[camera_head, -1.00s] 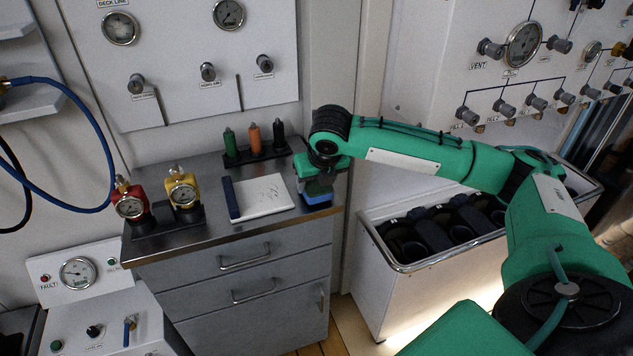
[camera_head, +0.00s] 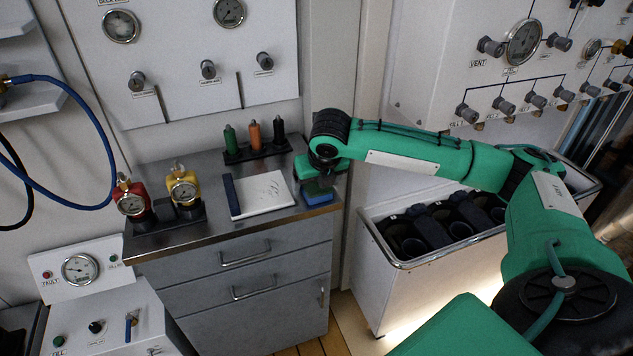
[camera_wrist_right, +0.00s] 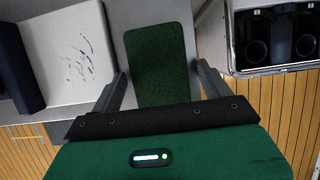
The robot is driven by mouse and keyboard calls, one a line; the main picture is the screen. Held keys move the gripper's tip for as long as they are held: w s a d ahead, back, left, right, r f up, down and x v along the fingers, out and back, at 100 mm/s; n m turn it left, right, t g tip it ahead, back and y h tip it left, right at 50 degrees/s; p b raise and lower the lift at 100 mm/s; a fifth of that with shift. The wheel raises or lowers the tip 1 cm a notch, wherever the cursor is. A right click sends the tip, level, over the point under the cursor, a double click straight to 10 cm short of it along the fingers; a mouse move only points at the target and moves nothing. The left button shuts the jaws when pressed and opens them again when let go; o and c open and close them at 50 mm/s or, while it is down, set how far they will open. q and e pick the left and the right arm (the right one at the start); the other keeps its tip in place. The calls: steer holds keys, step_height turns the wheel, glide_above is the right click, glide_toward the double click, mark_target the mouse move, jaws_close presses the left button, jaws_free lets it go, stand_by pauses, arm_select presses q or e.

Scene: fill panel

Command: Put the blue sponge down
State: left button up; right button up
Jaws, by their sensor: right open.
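The blue sponge (camera_head: 320,197) lies flat at the right end of the metal counter top (camera_head: 215,232), its blue side showing under a dark green top. In the right wrist view its dark green top (camera_wrist_right: 157,62) faces me. My right gripper (camera_head: 314,177) is just above the sponge in the head view. In the right wrist view the gripper (camera_wrist_right: 161,74) has its two fingers spread, with visible gaps on both sides of the sponge. My left gripper is not in view.
A white notepad with a blue spine (camera_head: 262,193) lies left of the sponge. A rack of green, orange and black bottles (camera_head: 255,150) stands behind. Red and yellow gauges (camera_head: 184,193) stand at the counter's left. A white bin of dark cylinders (camera_head: 400,290) stands at right.

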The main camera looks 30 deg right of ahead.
steer(key=shift+f+b, duration=0.35)
steer(key=shift+b, duration=0.7)
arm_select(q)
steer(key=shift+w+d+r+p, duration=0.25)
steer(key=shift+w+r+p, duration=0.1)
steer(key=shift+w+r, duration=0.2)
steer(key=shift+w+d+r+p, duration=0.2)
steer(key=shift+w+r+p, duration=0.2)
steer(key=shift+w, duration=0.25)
arm_select(e)
steer(key=d+v, duration=0.1)
steer(key=v, duration=1.3)
steer(key=shift+a, duration=0.15)
